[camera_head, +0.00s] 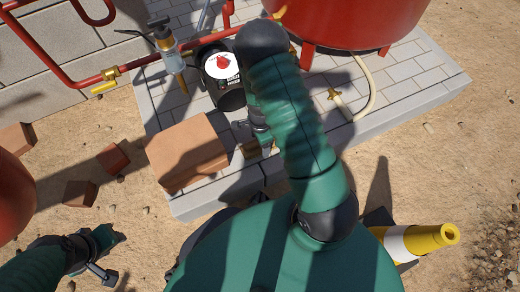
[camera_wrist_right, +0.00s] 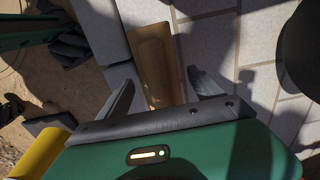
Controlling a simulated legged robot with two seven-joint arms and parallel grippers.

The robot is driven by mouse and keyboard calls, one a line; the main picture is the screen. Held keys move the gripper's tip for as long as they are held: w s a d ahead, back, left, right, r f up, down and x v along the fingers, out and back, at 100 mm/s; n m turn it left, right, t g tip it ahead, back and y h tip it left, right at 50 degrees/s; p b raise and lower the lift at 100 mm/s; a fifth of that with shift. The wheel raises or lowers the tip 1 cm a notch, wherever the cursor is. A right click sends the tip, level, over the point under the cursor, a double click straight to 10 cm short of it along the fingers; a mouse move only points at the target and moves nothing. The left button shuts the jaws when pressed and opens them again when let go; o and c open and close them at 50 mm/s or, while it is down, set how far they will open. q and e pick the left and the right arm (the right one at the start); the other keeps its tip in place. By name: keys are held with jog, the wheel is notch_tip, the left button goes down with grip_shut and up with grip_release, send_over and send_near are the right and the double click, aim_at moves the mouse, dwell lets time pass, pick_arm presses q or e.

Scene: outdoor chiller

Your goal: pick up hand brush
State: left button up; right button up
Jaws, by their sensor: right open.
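The hand brush, a long light-brown wooden piece (camera_wrist_right: 152,50), lies on the grey paving in the right wrist view. Its bristles cannot be made out. My right gripper (camera_wrist_right: 165,90) is open, with one finger on each side of the brush's near end; whether they touch it I cannot tell. In the head view a small brown bit of the brush (camera_head: 250,149) shows beside my right gripper (camera_head: 262,138), which my arm partly hides. My left gripper (camera_head: 95,255) is at the lower left, over sand, away from the brush.
A terracotta block (camera_head: 188,152) sits left of the brush on the slab. A black gauge unit (camera_head: 222,78), a red tank (camera_head: 350,15) and red pipes (camera_head: 80,85) stand behind. A yellow-white cone (camera_head: 420,240) lies at the right. Sand surrounds the slab.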

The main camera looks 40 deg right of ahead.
jog(key=shift+f, duration=0.2)
jog(key=shift+c, duration=0.5)
grip_shut()
jog(key=shift+r+p, duration=0.15)
jog(key=shift+p, duration=0.15)
jog(key=shift+r+p, duration=0.25)
jog(key=shift+p, duration=0.05)
notch_tip(320, 180, up, 3)
jog(key=p, duration=0.3)
jog(key=shift+r, duration=0.15)
jog(key=s+d+p, duration=0.5)
jog(key=s+d, duration=0.4)
jog(key=d, duration=0.4)
jog(key=shift+d+r+p, duration=0.2)
jog(key=shift+r+p, duration=0.15)
jog(key=shift+r, duration=0.1)
